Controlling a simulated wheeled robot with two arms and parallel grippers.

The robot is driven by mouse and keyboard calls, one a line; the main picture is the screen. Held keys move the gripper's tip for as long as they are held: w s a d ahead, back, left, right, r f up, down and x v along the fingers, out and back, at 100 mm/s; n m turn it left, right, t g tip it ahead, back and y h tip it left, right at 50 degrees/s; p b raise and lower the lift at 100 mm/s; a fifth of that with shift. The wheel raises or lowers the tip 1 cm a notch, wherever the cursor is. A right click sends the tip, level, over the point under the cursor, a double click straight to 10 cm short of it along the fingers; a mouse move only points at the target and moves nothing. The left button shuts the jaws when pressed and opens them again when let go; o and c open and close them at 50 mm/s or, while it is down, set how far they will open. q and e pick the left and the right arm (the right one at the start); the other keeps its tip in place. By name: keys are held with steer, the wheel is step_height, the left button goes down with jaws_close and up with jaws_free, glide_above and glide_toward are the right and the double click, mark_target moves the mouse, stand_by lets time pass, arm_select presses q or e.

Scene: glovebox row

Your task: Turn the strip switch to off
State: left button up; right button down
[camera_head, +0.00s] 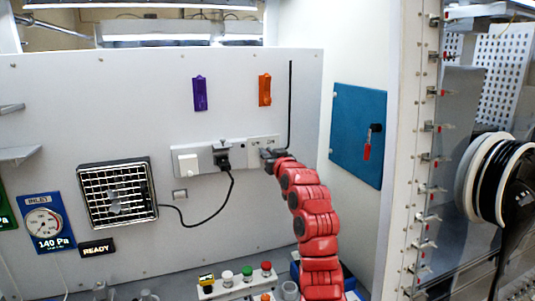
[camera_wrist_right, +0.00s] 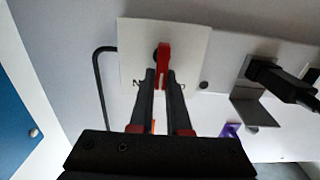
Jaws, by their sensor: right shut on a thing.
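The strip switch shows in the right wrist view as a red lever (camera_wrist_right: 164,58) on a pale plate (camera_wrist_right: 135,45) with dark letters, partly hidden by my fingers. My right gripper (camera_wrist_right: 160,80) is shut on the red lever, its two dark fingers on either side of it. In the head view the power strip (camera_head: 205,152) is fixed to the grey wall panel, and my right gripper (camera_head: 266,154) is at its right end, covering the lever there. My left gripper is in neither view.
A black plug (camera_head: 222,158) with a cord sits in the strip left of my gripper, beside a metal bracket (camera_wrist_right: 245,100). A black cable (camera_head: 290,105) runs up the panel. A blue door (camera_head: 350,135) with a red handle stands to the right. Coloured buttons (camera_head: 247,271) are below.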

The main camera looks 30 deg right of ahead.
steer(key=n+b, duration=0.1)
steer(key=b, duration=0.2)
steer(key=n+b, duration=0.1)
steer(key=shift+a+f+n, duration=0.25)
steer(key=shift+f+n, duration=0.05)
steer(key=shift+w+a+r+n+b, duration=0.1)
steer(key=shift+a+n+b, duration=0.05)
steer(key=shift+n+b, duration=0.7)
steer(key=shift+w+a+n+b, duration=0.1)
steer(key=shift+a+n+b, duration=0.05)
steer(key=shift+n+b, duration=0.65)
steer(key=c, duration=0.9)
jaws_free()
steer(key=shift+s, duration=0.1)
